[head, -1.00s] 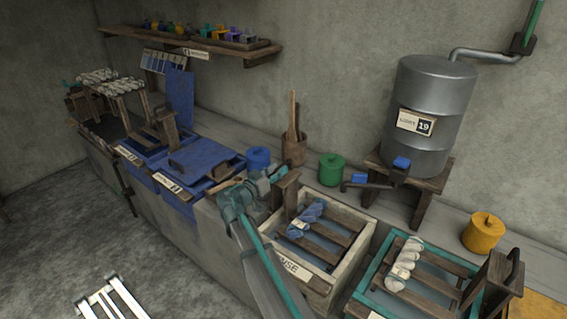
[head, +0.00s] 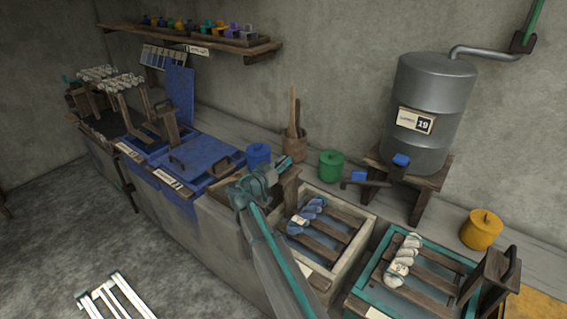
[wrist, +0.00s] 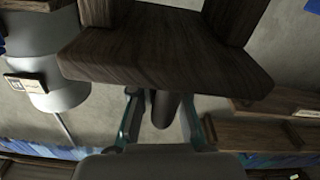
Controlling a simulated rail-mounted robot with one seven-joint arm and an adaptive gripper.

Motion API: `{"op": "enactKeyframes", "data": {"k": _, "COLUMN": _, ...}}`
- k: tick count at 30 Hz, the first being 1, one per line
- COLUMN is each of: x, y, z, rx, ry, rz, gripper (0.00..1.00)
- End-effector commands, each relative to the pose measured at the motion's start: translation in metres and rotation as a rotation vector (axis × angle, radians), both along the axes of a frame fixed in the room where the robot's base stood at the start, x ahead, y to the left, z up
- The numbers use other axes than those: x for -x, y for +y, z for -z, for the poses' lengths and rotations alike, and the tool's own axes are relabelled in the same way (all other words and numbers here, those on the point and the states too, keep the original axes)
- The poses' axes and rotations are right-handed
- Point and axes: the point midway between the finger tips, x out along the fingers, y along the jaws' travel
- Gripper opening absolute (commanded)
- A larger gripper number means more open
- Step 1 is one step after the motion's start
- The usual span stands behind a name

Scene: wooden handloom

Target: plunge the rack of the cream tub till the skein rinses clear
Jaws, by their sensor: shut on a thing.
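The cream tub (head: 366,229) stands in the middle of the bench, with a dark wooden slatted rack (head: 345,219) in it. A twisted skein (head: 309,213), pale blue and grey with a light band, lies across the rack's slats. My gripper (head: 283,164) is at the rack's upright end at the tub's left. In the wrist view my gripper (wrist: 163,112) is shut on a dark round handle (wrist: 161,108) beneath a broad dark board (wrist: 165,62). My arm covers the tub's near left corner and part of its label.
A teal-rimmed tub (head: 352,300) with a whitish skein (head: 402,262) stands close at the right. A metal drum (head: 432,105) with a blue-handled tap stands behind. Green (head: 331,164) and yellow (head: 481,229) jars stand along the back. Blue vats (head: 205,155) are left.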

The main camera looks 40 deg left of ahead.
Motion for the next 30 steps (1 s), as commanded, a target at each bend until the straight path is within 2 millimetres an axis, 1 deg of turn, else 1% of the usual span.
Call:
{"op": "enactKeyframes", "data": {"k": 10, "x": 0.0, "y": 0.0, "z": -0.002, "rx": -0.001, "ry": 0.0, "rz": 0.0, "gripper": 0.0}}
{"op": "enactKeyframes", "data": {"k": 21, "x": 0.0, "y": 0.0, "z": -0.031, "rx": -0.001, "ry": -0.002, "rz": -0.001, "gripper": 0.0}}
{"op": "enactKeyframes", "data": {"k": 29, "x": 0.0, "y": 0.001, "z": -0.035, "rx": 0.0, "ry": -0.005, "rz": -0.002, "gripper": 0.0}}
{"op": "enactKeyframes", "data": {"k": 30, "x": 0.0, "y": 0.001, "z": -0.035, "rx": 0.0, "ry": -0.005, "rz": -0.002, "gripper": 0.21}}
